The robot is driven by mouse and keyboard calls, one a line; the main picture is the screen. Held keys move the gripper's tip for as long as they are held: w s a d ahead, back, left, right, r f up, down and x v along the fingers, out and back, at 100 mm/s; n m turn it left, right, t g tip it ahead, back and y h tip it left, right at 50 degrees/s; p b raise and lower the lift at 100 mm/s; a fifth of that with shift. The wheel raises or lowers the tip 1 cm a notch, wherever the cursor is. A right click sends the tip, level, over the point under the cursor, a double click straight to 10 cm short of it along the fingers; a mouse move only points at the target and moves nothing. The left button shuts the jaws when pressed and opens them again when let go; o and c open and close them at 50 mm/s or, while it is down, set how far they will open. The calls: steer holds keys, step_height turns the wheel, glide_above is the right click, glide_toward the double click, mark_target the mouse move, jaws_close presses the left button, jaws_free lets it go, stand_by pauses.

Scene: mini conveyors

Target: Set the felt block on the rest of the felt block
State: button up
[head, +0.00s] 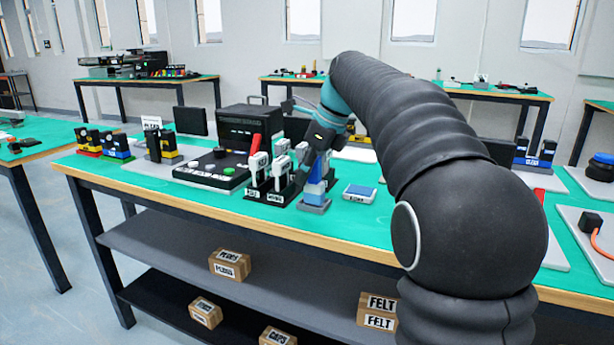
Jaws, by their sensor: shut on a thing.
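My gripper (317,166) points down over the front of the green-topped table and is shut on a small blue-and-white block, which I take as the felt block (315,189). The block is upright below the fingers, which partly hide its top. Directly under it is a small grey base (314,207), which looks like its rest. I cannot tell whether the block touches the base or hangs just above it. No label on the block or base is readable.
Left of my gripper stands a dark rack (268,193) with several white-and-grey tools, very close. A low blue-topped pad (360,191) lies to the right. Farther left are a black button box (212,169) and colored block stands (117,147). My arm hides the table's right part.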

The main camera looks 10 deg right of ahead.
steer(key=shift+f, duration=0.3)
steer(key=shift+f, duration=0.1)
steer(key=o, duration=1)
steer(key=v, duration=1.2)
steer(key=shift+p, duration=0.35)
